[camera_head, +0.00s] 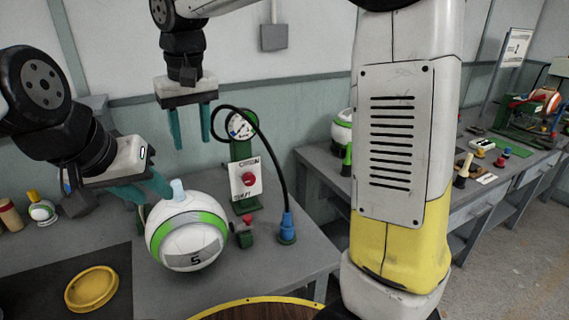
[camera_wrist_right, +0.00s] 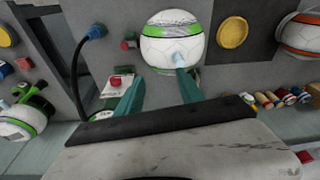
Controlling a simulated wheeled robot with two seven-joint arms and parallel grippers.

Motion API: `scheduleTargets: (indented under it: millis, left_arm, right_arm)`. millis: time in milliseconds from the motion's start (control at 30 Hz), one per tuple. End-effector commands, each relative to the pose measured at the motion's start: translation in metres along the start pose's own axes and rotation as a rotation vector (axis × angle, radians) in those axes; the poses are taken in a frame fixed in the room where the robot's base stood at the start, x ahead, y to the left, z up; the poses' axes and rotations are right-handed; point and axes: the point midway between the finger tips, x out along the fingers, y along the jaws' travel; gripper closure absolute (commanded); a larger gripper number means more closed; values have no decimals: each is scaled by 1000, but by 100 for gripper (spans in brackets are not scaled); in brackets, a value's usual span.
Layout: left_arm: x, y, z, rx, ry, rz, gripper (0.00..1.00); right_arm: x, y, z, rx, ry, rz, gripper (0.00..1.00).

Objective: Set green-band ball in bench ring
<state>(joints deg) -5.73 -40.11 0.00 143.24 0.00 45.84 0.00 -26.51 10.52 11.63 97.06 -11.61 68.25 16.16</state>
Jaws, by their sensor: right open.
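The white green-band ball (camera_head: 187,240) with a grey "5" patch rests on the grey bench. A pale blue piece (camera_head: 178,189) stands on its top. The ball also shows in the right wrist view (camera_wrist_right: 170,40). A yellow ring (camera_head: 92,289) lies on the dark mat, left of the ball; it is empty and shows in the wrist view (camera_wrist_right: 232,33). My right gripper (camera_head: 191,142) is open and empty, above and behind the ball. My left gripper (camera_head: 148,192) is beside the ball's upper left; its finger gap is unclear, as is any contact.
A gauge stand (camera_head: 242,150) with a black hose and red button stands behind the ball. Another green-and-white ball (camera_head: 343,130) sits on the back bench. An orange-banded ball (camera_wrist_right: 302,34) shows in the wrist view. A yellow-rimmed round surface (camera_head: 262,302) is at the bottom.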

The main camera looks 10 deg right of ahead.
Motion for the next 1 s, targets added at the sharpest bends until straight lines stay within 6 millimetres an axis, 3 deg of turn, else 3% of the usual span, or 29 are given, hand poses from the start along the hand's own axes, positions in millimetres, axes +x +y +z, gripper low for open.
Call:
scheduleTargets:
  millis: [33,100,300,533,700,1000]
  left_arm:
    - [0,0,0,0,0,0,64]
    - [0,0,0,0,0,0,64]
    - [0,0,0,0,0,0,64]
    - [0,0,0,0,0,0,64]
    - [0,0,0,0,0,0,64]
    - [0,0,0,0,0,0,64]
  right_arm:
    - [-12,23,18,32,32,1,55]
    - [-22,50,44,74,76,-3,55]
    - [-33,108,127,199,208,-10,55]
    - [-22,136,208,321,344,-13,55]
    - [-13,139,232,361,396,-13,55]
    - [-11,140,236,365,402,-13,55]
